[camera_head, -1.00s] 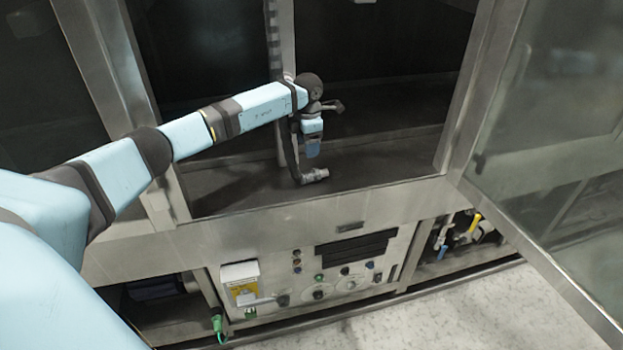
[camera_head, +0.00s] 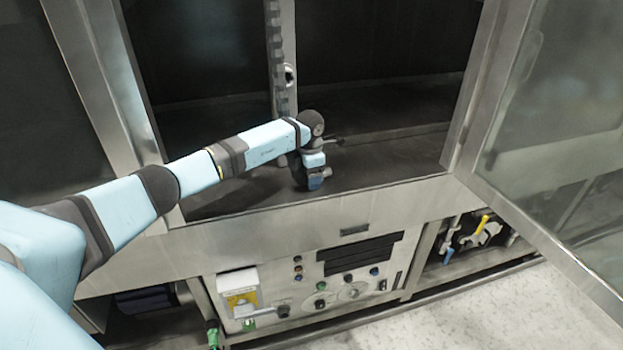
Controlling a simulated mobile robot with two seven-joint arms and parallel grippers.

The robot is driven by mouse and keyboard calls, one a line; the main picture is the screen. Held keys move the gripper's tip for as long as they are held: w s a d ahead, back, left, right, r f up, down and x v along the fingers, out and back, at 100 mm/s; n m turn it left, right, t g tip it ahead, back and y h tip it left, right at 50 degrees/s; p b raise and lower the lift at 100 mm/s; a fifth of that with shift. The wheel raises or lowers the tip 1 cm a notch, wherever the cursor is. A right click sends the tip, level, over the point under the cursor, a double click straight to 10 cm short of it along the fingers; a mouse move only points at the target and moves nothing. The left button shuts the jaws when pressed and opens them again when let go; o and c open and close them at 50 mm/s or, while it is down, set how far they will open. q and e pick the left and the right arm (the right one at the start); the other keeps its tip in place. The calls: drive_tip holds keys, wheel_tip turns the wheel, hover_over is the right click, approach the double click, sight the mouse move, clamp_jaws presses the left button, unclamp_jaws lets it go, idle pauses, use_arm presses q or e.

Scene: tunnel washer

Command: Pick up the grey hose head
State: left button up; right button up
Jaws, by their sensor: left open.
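My left arm reaches in from the left through the open front of the washer. My left gripper (camera_head: 317,183) points down, low over the dark floor of the chamber, with its jaws open. The grey hose head (camera_head: 327,171) is at the gripper, mostly hidden behind it; only a small grey part shows at its right side. I cannot tell whether the fingers touch it or stand around it. The dark hose (camera_head: 297,171) shows just left of the gripper. My right gripper is not in view.
A ribbed metal post (camera_head: 280,75) stands behind the gripper. The metal front sill (camera_head: 350,208) runs below the opening. A glass door (camera_head: 560,130) stands open at the right. A control panel (camera_head: 320,285) sits below. The chamber floor right of the gripper is clear.

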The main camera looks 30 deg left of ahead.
use_arm(q)
drive_tip(key=shift+s+d+r, duration=0.1)
drive_tip(key=shift+d+r, duration=0.1)
drive_tip(key=c, duration=0.5)
drive_tip(key=shift+f, duration=0.1)
drive_tip(key=c, duration=0.6)
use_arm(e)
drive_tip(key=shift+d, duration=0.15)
